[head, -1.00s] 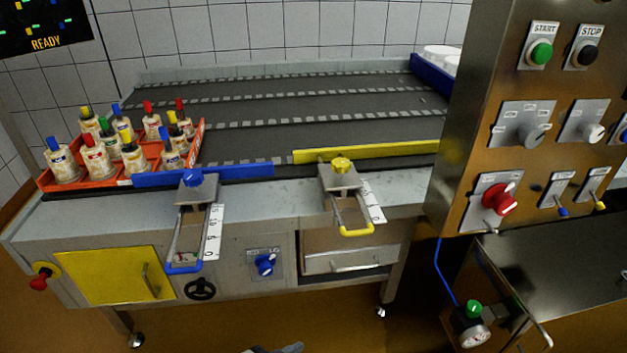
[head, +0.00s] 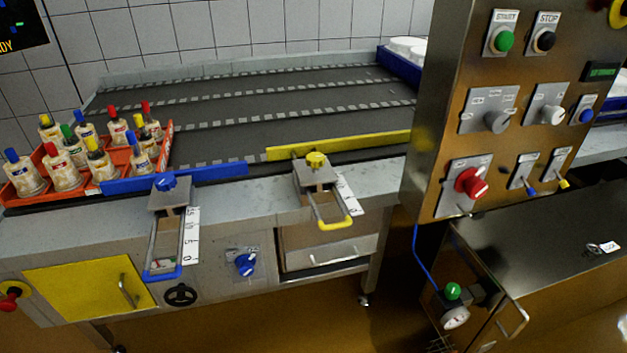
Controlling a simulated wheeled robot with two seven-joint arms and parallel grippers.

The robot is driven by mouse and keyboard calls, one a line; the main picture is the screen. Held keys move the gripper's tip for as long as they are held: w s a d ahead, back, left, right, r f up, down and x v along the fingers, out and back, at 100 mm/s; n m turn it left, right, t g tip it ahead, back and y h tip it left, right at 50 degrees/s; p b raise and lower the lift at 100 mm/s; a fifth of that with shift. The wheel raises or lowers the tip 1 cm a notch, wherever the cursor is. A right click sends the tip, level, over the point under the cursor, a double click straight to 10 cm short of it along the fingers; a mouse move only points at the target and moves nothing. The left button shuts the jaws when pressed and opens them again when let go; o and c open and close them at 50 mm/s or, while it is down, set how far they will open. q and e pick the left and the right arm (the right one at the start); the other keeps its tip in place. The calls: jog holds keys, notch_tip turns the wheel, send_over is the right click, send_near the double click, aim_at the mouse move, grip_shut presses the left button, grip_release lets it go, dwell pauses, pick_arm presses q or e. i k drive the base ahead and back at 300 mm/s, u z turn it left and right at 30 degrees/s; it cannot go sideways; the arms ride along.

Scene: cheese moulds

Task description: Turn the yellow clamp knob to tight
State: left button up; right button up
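The yellow clamp knob (head: 316,159) sits on top of a grey metal clamp block (head: 317,178) at the front edge of the conveyor table. A yellow guide rail (head: 345,145) runs behind it. A yellow U-shaped handle (head: 334,224) and a white number scale (head: 348,194) extend from the block toward me. I cannot tell from this view whether the knob is tight or loose. Neither of my grippers shows in the head view.
An orange crate (head: 75,186) holds several bottles with coloured caps. A steel control cabinet (head: 426,150) rises at the right. The floor in front is clear.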

aim_at(315, 159)
jog(key=u, duration=0.5)
jog(key=k, duration=0.6)
jog(key=u, duration=1)
jog(key=i, duration=0.75)
jog(key=z, duration=0.45)
jog(key=i, duration=0.75)
jog(key=z, duration=0.7)
